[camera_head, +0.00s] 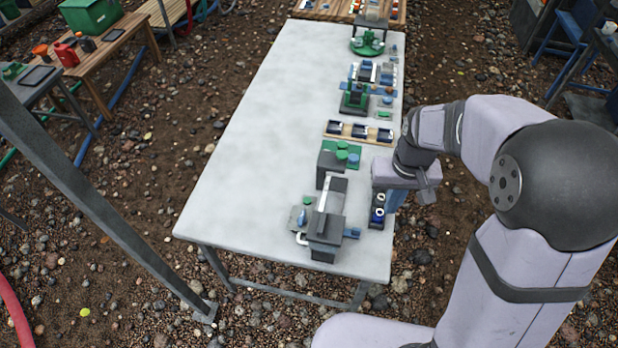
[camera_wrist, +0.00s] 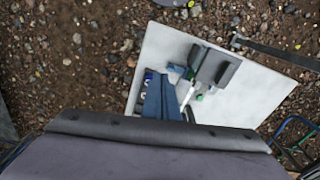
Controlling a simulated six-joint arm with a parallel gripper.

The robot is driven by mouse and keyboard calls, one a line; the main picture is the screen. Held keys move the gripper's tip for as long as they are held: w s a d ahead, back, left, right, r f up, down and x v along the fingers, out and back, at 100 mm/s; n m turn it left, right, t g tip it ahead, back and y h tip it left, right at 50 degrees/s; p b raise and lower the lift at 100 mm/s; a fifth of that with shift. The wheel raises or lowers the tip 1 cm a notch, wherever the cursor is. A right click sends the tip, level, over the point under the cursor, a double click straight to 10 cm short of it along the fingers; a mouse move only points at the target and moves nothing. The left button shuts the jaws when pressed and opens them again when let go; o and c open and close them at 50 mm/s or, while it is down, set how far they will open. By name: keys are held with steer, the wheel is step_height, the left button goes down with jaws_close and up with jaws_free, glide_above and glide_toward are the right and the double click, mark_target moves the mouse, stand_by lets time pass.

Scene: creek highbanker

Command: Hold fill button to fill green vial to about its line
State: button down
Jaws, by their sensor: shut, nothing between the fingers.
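A dark dispenser (camera_head: 325,225) stands near the front end of the pale table, with a light bar on top. It also shows in the wrist view (camera_wrist: 213,70). A small green piece (camera_head: 307,200) sits at its left side above a blue piece; I cannot tell whether this is the green vial, and no line or fill level can be made out. A dark block with round buttons (camera_head: 378,212) stands right of the dispenser. My gripper (camera_wrist: 160,82) is shut and empty, its blue fingers beside or over this block; contact cannot be told. The fingers hide part of the block.
The pale table (camera_head: 240,130) is clear along its left side. Behind the dispenser are a green mat (camera_head: 352,158) with round pieces, a wooden tray (camera_head: 350,130) with dark items and a green stand (camera_head: 355,98). Stony ground surrounds the table.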

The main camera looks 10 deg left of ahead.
steer(key=w+a+f+n+b, duration=0.2)
steer(key=w+a+f+b, duration=0.1)
steer(key=w+a+f, duration=0.55)
steer(key=n+t+b, duration=0.1)
steer(key=n+b, duration=0.1)
steer(key=b, duration=0.1)
glide_above(307, 200)
step_height(307, 200, down, 8)
steer(key=shift+s+d+f+y, duration=0.15)
steer(key=shift+y, duration=0.15)
steer(key=shift+f+b, duration=2.5)
steer(key=shift+f, duration=1.7)
steer(key=shift+f, duration=0.35)
steer(key=shift+r+p, duration=0.45)
steer(key=shift+r, duration=0.65)
